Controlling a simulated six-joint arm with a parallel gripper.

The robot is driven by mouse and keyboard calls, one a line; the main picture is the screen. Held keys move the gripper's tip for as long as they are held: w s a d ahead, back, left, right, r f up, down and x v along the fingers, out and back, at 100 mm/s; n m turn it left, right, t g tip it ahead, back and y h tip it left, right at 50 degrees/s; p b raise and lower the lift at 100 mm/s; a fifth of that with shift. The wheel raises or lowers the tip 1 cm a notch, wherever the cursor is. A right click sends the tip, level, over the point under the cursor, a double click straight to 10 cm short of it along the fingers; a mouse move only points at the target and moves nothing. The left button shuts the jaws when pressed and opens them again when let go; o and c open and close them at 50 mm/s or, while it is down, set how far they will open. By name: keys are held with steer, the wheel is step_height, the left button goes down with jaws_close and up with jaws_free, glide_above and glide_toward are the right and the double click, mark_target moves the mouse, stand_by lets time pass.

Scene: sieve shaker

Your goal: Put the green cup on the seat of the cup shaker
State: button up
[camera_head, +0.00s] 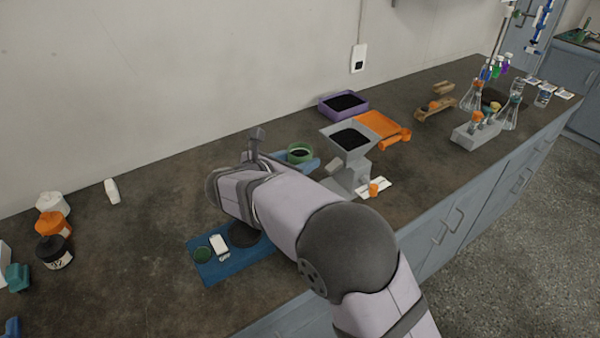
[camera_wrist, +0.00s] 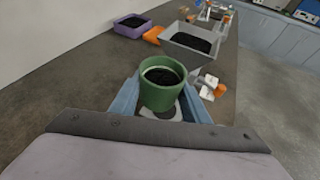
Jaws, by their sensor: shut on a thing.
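The green cup (camera_wrist: 160,95) holds dark granules and sits upright between the two blue fingers of my gripper (camera_wrist: 161,103) in the wrist view. In the head view the cup (camera_head: 299,154) shows just beyond my wrist, with a blue finger of my gripper (camera_head: 304,164) against it. My gripper is shut on the cup. The cup shaker appears to be the blue base (camera_head: 210,270) with a green disc and a white block, below my arm. A dark round part on it, likely the seat, is partly hidden by my arm.
A grey hopper (camera_head: 350,140) with dark granules stands right of the cup. Behind it are a purple tray (camera_head: 343,106) and an orange tray (camera_head: 380,126). Bottles (camera_head: 53,222) stand at the left. Glass flasks (camera_head: 510,112) and a rack are far right. The bench between bottles and blue base is clear.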

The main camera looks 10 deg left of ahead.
steer(key=shift+r, duration=0.45)
steer(key=s+d+f+m+g+h+p, duration=0.1)
steer(key=s+d+f+p, duration=0.1)
steer(key=d, duration=0.4)
steer(key=s+d+f+m+g+h+p, duration=0.1)
steer(key=s+d+f+m+h+p, duration=0.1)
steer(key=d, duration=0.5)
steer(key=s+d+f+m+g+h+p, duration=0.1)
steer(key=s+d+f+p, duration=0.1)
steer(key=s+d+f, duration=0.2)
steer(key=shift+s+d+f, duration=0.1)
steer(key=shift+d+f, duration=0.05)
steer(key=shift+d, duration=0.6)
steer(key=shift+s+d+f, duration=0.1)
steer(key=shift+d+f, duration=0.05)
steer(key=shift+d, duration=0.55)
steer(key=s+d+f+m+g+h, duration=0.1)
steer(key=s+d+f+m, duration=0.1)
steer(key=s+d+f, duration=0.6)
steer(key=shift+f+h, duration=0.3)
steer(key=shift+f, duration=0.1)
steer(key=shift+a, duration=0.1)
